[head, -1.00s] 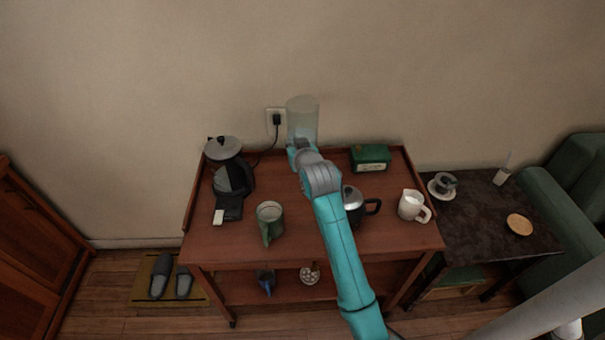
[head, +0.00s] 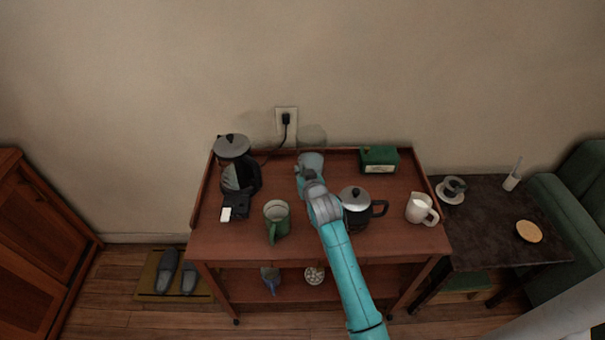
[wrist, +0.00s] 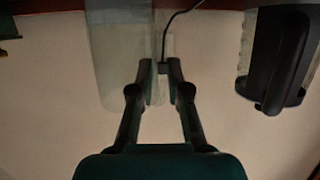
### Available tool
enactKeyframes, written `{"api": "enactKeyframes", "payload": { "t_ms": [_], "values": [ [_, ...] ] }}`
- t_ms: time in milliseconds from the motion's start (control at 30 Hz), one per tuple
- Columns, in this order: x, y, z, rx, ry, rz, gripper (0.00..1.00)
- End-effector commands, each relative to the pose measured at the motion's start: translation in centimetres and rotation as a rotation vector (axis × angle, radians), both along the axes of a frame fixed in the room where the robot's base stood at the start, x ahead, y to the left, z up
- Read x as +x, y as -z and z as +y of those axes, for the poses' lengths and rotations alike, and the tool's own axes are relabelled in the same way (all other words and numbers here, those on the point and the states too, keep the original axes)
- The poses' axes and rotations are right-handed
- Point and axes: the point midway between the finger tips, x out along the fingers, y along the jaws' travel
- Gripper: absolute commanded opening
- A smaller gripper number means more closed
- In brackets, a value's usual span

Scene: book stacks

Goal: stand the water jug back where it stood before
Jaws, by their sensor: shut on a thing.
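The water jug (head: 313,160) is a pale see-through vessel over the back middle of the wooden cart, close to the wall. My gripper (head: 302,172) is shut on it, on the near left side, partly hidden by my wrist. In the wrist view, which looks upside down, the jug (wrist: 118,60) is just left of my fingers (wrist: 160,85), which close on a narrow part that looks like its handle. The jug looks about upright. I cannot tell whether its base touches the cart top (head: 330,235).
A coffee maker (head: 238,172) and green mug (head: 276,220) stand left. A dark kettle (head: 355,206), white pitcher (head: 421,209) and green box (head: 379,160) stand right. A plugged cord (head: 286,120) runs behind. A dark side table (head: 490,225) adjoins the cart on the right.

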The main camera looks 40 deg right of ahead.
Motion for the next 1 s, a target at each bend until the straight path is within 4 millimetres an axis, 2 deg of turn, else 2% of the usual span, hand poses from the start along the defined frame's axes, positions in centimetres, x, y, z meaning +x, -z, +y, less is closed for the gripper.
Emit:
{"api": "enactKeyframes", "payload": {
  "t_ms": [100, 433, 467, 533, 567, 900, 1000],
  "values": [
    [0.03, 0.72, 0.0, -0.002, 0.0, -0.005, 0.0],
    [0.04, 0.91, -0.01, -0.003, 0.0, -0.004, 0.0],
    [-0.02, 1.12, 0.01, 0.0, 0.0, 0.0, 0.21],
    [-0.02, 1.1, 0.01, 0.0, 0.0, 0.0, 0.38],
    [-0.02, 1.1, 0.01, 0.0, 0.0, 0.0, 0.41],
    [-0.04, 0.8, 0.02, 0.0, 0.0, -0.001, 0.41],
    [-0.92, 0.6, 0.35, 0.0, 0.0, -0.001, 0.41]
  ]
}}
